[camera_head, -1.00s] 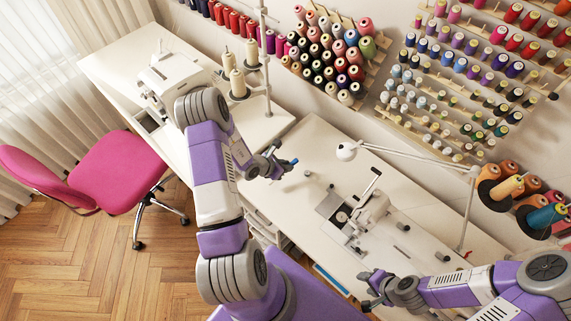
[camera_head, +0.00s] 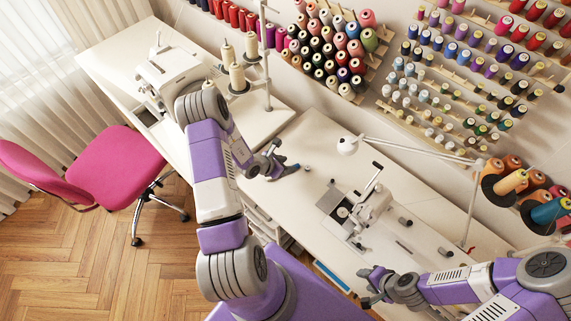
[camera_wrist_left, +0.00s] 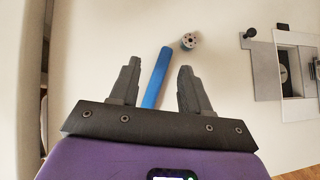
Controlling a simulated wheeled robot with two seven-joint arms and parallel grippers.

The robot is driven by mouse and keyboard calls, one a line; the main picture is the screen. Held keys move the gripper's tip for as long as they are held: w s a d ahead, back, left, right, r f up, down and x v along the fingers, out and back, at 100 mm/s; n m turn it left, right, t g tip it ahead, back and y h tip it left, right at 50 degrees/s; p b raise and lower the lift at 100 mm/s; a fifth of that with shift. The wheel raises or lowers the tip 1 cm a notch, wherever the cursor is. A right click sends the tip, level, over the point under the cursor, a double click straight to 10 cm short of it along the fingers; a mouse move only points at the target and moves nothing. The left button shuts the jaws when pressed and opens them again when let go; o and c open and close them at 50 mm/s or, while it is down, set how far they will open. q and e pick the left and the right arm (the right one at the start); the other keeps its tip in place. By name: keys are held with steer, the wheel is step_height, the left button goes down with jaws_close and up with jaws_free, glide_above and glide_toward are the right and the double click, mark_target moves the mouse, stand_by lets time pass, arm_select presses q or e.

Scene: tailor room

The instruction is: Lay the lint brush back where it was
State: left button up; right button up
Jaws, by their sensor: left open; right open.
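The blue lint brush (camera_wrist_left: 156,78) shows in the left wrist view as a slim blue bar, lying slantwise between the two fingers of my left gripper (camera_wrist_left: 158,68). Its far end reaches past the fingertips and its near end is hidden behind the gripper body. My left gripper is open, with a gap on each side of the bar. In the head view my left gripper (camera_head: 279,164) is low over the white table, with little of the brush visible. My right gripper (camera_head: 371,287) is open and empty above the table's front edge.
A small spool (camera_wrist_left: 189,41) stands just beyond the brush's far end. A sewing machine (camera_head: 370,210) stands right of it, with a lamp (camera_head: 348,145) behind. Another machine (camera_head: 165,72) and thread cones (camera_head: 237,77) are at left. Bare tabletop (camera_head: 315,140) lies around the spool.

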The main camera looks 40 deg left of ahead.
arm_select(q)
steer(key=v, duration=0.7)
steer(key=shift+s+r, duration=0.2)
steer(key=shift+s, duration=0.05)
arm_select(e)
steer(key=shift+r, duration=0.3)
